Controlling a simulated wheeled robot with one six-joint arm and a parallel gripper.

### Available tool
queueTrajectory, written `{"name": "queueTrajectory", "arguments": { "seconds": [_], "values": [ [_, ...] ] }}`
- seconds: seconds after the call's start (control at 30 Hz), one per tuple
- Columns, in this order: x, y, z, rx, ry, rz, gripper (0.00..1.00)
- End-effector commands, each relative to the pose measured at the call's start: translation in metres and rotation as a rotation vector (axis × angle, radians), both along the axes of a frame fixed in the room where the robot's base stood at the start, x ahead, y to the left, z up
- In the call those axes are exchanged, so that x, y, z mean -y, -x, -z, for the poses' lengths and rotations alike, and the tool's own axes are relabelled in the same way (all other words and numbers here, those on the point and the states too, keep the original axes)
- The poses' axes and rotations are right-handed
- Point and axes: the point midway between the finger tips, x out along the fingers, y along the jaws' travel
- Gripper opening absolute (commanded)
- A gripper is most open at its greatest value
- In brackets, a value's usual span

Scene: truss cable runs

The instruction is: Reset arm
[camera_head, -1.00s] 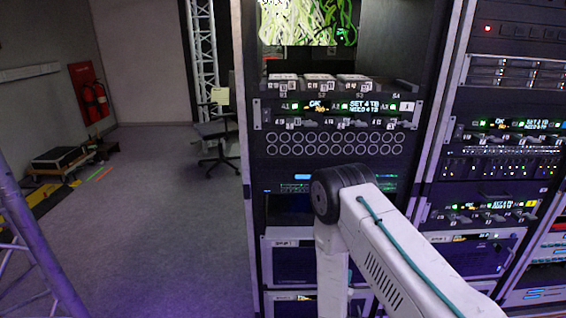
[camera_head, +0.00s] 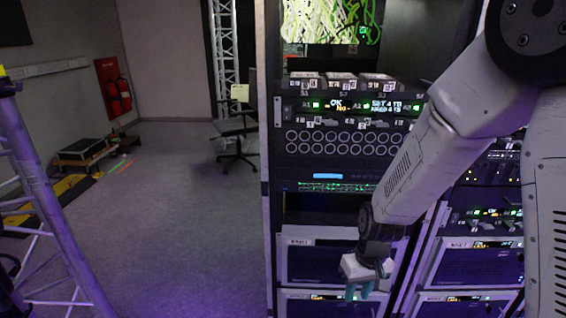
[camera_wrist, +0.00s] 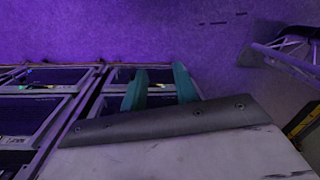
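My gripper (camera_head: 362,288) hangs low at the end of my white arm in the head view, in front of the lower units of the equipment rack (camera_head: 272,130). It points down. Its two teal fingers also show in the wrist view (camera_wrist: 160,88), with a gap between them and nothing in the gap. The fingers stand apart from the rack fronts as far as I can see. My arm hides part of the middle and right of the rack.
A second rack (camera_head: 470,245) stands to the right. A metal truss (camera_head: 45,190) rises at the left. Beyond are an office chair (camera_head: 236,135), a red extinguisher panel (camera_head: 113,92) and a low dark case (camera_head: 85,150). The floor (camera_head: 180,220) between truss and rack is clear.

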Motion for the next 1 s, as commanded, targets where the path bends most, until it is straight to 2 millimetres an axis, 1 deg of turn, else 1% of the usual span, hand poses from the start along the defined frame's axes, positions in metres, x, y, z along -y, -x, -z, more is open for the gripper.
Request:
{"name": "queueTrajectory", "arguments": {
  "seconds": [0.03, 0.2, 0.27, 0.3, 0.37, 0.4, 0.5, 0.6, 0.7, 0.83, 1.0],
  "values": [
    [0.005, 0.011, -0.025, -0.019, -0.001, 0.015, 0.29],
    [0.022, 0.057, -0.093, -0.104, 0.020, 0.066, 0.29],
    [0.029, 0.074, -0.115, -0.124, 0.032, 0.084, 0.29],
    [0.033, 0.085, -0.128, -0.134, 0.040, 0.095, 0.29],
    [0.040, 0.102, -0.148, -0.144, 0.056, 0.111, 0.29],
    [0.045, 0.113, -0.160, -0.150, 0.065, 0.123, 0.29],
    [0.056, 0.140, -0.187, -0.144, 0.087, 0.148, 0.29],
    [0.066, 0.164, -0.211, -0.115, 0.104, 0.169, 0.29],
    [0.074, 0.182, -0.230, -0.055, 0.113, 0.180, 0.29],
    [0.080, 0.194, -0.248, 0.054, 0.107, 0.201, 0.29],
    [0.083, 0.200, -0.265, 0.144, 0.096, 0.222, 0.29]
  ]
}}
